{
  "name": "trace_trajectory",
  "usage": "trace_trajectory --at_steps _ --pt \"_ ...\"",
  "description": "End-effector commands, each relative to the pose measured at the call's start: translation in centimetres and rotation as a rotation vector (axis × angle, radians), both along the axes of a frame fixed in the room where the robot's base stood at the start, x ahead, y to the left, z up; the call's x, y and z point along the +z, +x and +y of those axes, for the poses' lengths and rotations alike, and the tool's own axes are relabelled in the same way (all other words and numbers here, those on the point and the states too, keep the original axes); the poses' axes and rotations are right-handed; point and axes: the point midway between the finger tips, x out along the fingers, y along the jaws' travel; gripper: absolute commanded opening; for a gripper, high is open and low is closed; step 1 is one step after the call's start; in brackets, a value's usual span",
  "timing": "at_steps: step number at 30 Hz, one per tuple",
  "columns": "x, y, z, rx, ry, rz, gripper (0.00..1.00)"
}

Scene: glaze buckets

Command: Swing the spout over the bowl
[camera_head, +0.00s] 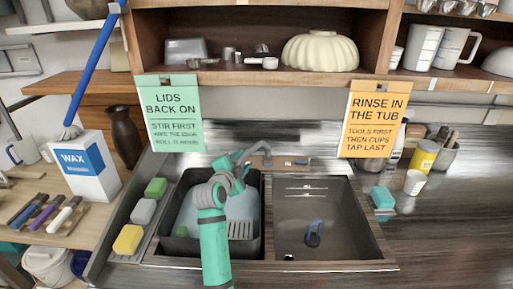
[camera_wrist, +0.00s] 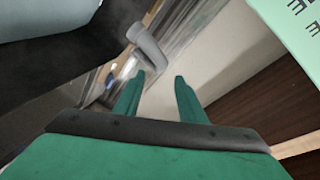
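The grey spout (camera_wrist: 148,42) shows in the wrist view just beyond the left fingertip; no contact is clear. In the head view the tap (camera_head: 264,161) stands behind the sink, with a blue-tipped lever at its right. The sink has two bowls: the left bowl holds a black tub (camera_head: 257,222) with pale water, and the right bowl (camera_head: 340,215) is open with a blue-handled tool inside. My gripper (camera_wrist: 160,76) has its two green fingers apart with nothing between them. In the head view my gripper (camera_head: 240,163) is close to the tap's left side, and my arm covers part of the tub.
Green, grey and yellow sponges (camera_head: 143,211) lie on the left ledge. A mint sign (camera_head: 173,115) and an orange sign (camera_head: 374,122) hang behind the sink.

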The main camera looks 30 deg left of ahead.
Motion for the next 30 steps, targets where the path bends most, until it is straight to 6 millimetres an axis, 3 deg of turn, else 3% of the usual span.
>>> trace_trajectory --at_steps 18,24,30 --pt "-1.9 8.5 2.1 -0.006 -0.002 0.002 0.37" --pt "-2.2 9.9 2.3 -0.007 -0.001 0.001 0.37" --pt "-2.3 10.1 2.6 -0.004 -0.001 0.001 0.37"
